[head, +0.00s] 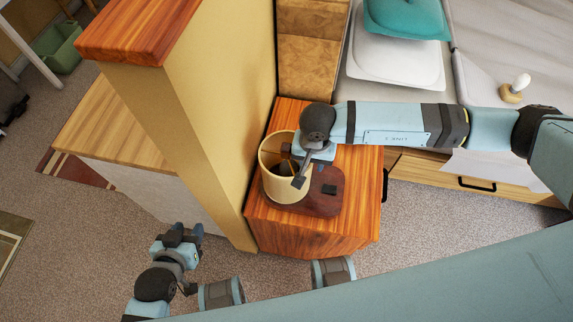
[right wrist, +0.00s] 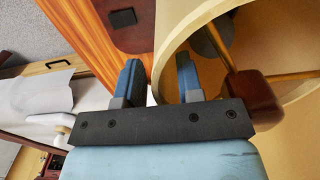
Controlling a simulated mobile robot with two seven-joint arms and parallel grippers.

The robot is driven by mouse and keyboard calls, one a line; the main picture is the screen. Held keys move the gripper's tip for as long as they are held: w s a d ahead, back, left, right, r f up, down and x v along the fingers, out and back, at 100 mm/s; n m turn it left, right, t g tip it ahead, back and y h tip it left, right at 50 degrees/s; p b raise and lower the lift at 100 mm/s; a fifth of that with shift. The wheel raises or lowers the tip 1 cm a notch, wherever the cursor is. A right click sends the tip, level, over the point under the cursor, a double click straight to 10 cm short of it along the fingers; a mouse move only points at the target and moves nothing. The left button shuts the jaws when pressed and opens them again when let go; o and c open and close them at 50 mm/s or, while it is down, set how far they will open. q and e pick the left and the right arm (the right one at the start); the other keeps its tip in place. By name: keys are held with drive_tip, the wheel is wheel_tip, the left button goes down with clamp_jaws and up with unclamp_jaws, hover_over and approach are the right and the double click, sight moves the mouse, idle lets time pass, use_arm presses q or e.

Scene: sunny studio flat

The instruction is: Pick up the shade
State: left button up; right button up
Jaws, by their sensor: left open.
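The shade (head: 271,182) is a cream, open-topped cylinder standing at the left of the wooden cabinet top, over a dark red base (head: 328,200). My right gripper (head: 293,167) is at the shade's upper rim. In the right wrist view the shade (right wrist: 178,25) shows its rim running between the two fingers of the right gripper (right wrist: 158,75), one finger outside and one inside. A gap shows between the fingers, so they look open around the wall. My left gripper (head: 181,234) is open and empty, low over the floor at the lower left.
A tall cream partition (head: 220,100) with a wooden cap stands directly left of the cabinet (head: 310,240). A bed (head: 400,90) with a teal cushion (head: 405,17) lies behind at the right. Carpet is clear at the lower left.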

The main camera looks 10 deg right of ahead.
clamp_jaws()
drive_tip(key=shift+r, duration=0.1)
idle(0.3)
